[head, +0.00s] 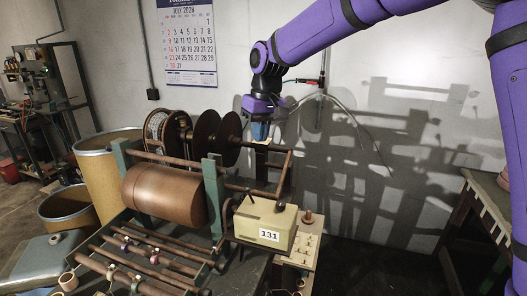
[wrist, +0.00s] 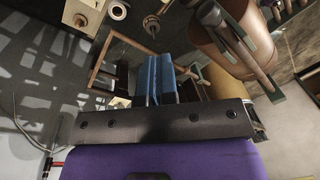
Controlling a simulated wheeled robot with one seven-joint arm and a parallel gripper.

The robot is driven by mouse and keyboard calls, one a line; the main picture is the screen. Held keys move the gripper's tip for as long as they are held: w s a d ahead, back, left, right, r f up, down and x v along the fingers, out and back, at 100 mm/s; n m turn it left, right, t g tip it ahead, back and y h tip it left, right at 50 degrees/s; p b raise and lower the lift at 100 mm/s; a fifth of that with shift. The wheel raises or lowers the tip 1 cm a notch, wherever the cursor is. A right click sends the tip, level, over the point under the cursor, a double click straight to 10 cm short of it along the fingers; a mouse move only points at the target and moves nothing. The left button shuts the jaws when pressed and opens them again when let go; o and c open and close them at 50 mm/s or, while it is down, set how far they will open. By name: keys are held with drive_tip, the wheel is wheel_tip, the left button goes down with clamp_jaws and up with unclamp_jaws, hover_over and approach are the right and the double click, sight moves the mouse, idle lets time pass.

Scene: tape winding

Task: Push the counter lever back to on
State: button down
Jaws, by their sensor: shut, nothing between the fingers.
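The counter (head: 268,226) is a cream box with the number 131 on its front, at the right end of the winding machine. A short dark lever with a round knob (head: 280,206) stands on its top; I cannot tell whether it sits at on or off. My gripper (head: 260,138) hangs above and behind the counter, near the far bar of the machine, apart from the lever. Its blue fingers (wrist: 159,62) are shut with nothing held.
A copper drum (head: 165,195) and dark discs (head: 205,135) lie left of my gripper. A green upright (head: 213,190) stands between drum and counter. A wooden board (head: 303,252) with pegs is beside the counter. The wall with a calendar (head: 188,40) is behind; a bench (head: 487,205) stands right.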

drive_tip(key=shift+w+a+r, duration=0.15)
drive_tip(key=shift+a+r, duration=0.05)
drive_tip(key=shift+r, duration=0.7)
drive_tip(key=s+d+r+m+t, duration=0.1)
drive_tip(key=s+d+r, duration=0.2)
drive_tip(key=s+d, duration=0.3)
drive_tip(key=s+d+r+m+t+h, duration=0.1)
drive_tip(key=s+d+r, duration=0.25)
drive_tip(key=d, duration=0.35)
drive_tip(key=s+d+r+m+t, duration=0.1)
drive_tip(key=s+d+r, duration=0.2)
drive_tip(key=s+d, duration=0.35)
drive_tip(key=s+d+f+m+t, duration=0.1)
drive_tip(key=s+d+f, duration=0.1)
drive_tip(key=s+d, duration=0.3)
drive_tip(key=s+d+f+m+t, duration=0.1)
drive_tip(key=s+d+f+m, duration=0.1)
drive_tip(key=s+d, duration=0.4)
drive_tip(key=s, duration=0.5)
drive_tip(key=shift+s+f, duration=0.35)
